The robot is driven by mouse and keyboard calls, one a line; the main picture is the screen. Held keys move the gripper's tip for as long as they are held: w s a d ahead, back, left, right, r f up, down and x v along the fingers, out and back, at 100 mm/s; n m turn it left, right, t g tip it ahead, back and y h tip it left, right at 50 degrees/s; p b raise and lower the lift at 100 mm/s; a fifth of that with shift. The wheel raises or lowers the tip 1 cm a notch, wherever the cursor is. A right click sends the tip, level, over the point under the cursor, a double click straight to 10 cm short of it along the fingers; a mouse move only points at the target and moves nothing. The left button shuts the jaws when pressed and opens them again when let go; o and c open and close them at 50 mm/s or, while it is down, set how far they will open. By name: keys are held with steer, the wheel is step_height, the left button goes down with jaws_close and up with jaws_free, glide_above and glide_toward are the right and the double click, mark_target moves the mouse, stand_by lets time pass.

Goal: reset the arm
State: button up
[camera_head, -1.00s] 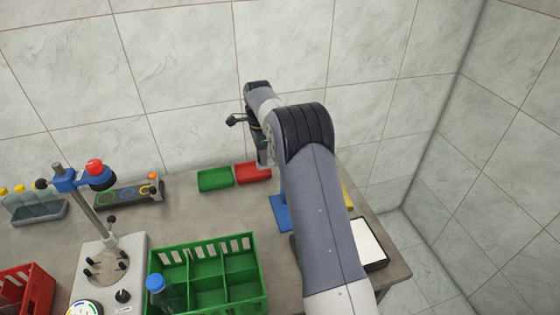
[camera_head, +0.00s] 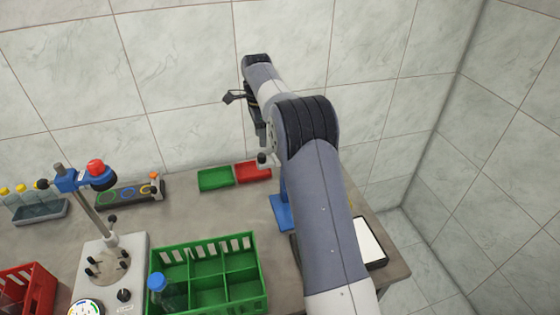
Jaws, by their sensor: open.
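My arm reaches up from the bottom right over the table and bends at a dark elbow joint. My gripper (camera_head: 262,150) hangs at the far end of the arm, above the back of the table near the red tray (camera_head: 256,171). Its fingers are small and partly hidden by the arm, but they look open, and I see nothing held in them.
A green tray (camera_head: 216,180) lies left of the red one. A green divided crate (camera_head: 257,292) holds a blue-capped bottle (camera_head: 158,284). A capping stand (camera_head: 135,262), a red crate (camera_head: 40,285) and a rack of yellow-capped bottles (camera_head: 42,213) stand left. A blue stand (camera_head: 281,212) is beside my arm.

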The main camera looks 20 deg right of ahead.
mark_target(262, 155)
steer(key=shift+f, duration=0.1)
step_height(262, 155, down, 9)
steer(key=shift+r+b, duration=0.1)
steer(key=shift+b, duration=0.8)
steer(key=shift+r, duration=0.1)
